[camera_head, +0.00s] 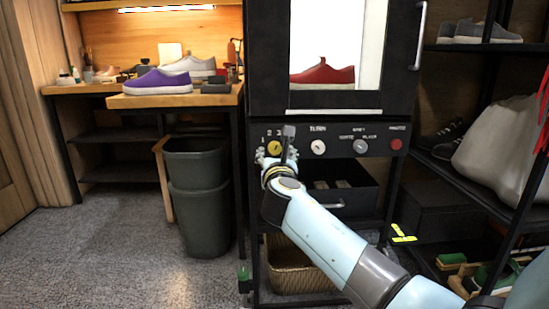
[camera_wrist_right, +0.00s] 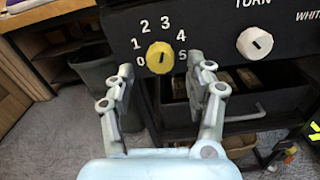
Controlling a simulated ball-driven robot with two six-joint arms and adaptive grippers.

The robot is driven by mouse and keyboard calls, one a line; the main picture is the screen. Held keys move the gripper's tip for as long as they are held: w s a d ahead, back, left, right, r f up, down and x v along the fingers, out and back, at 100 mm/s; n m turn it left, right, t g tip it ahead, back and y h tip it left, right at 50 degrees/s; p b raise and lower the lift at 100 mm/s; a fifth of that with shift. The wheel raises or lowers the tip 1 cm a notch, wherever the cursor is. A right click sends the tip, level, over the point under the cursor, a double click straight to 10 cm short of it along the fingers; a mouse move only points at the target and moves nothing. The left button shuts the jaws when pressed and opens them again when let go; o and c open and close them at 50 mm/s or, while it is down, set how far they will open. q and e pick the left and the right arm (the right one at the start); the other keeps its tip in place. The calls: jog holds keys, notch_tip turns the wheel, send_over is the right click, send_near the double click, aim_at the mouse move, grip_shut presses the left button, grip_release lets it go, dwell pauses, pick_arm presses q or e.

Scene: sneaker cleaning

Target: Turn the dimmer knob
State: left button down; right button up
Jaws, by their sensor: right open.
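The yellow dimmer knob (camera_wrist_right: 160,57) sits on the black control panel, ringed by the numbers 0 to 5, and its dark slot is tilted. It also shows in the head view (camera_head: 274,148). My right gripper (camera_wrist_right: 162,75) is open, with one finger to each side below the knob in the wrist view. I cannot tell whether the fingers touch it. In the head view my right gripper (camera_head: 277,155) is at the knob and partly covers it. My left gripper is not in view.
A white TURN knob (camera_head: 318,147), a grey knob (camera_head: 360,146) and a red button (camera_head: 396,144) are along the panel. A red shoe (camera_head: 322,73) stands in the lit cabinet above. Dark bins (camera_head: 197,160) stand to the left.

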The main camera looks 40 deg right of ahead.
aim_at(275, 150)
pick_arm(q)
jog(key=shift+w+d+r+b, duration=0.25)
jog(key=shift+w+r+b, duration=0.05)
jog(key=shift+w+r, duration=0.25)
pick_arm(e)
jog(key=shift+x, duration=1.55)
grip_shut()
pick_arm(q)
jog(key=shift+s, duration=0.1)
pick_arm(e)
jog(key=shift+m, duration=0.5)
jog(key=m, duration=0.3)
jog(key=shift+f+m+b, duration=0.1)
jog(key=shift+m+b, duration=0.2)
jog(key=shift+b, duration=0.05)
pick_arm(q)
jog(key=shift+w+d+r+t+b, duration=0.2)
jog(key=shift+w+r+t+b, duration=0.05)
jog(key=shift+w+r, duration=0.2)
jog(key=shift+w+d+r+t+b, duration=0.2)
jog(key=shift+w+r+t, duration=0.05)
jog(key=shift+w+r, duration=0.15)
pick_arm(e)
jog(key=shift+m, duration=2.1)
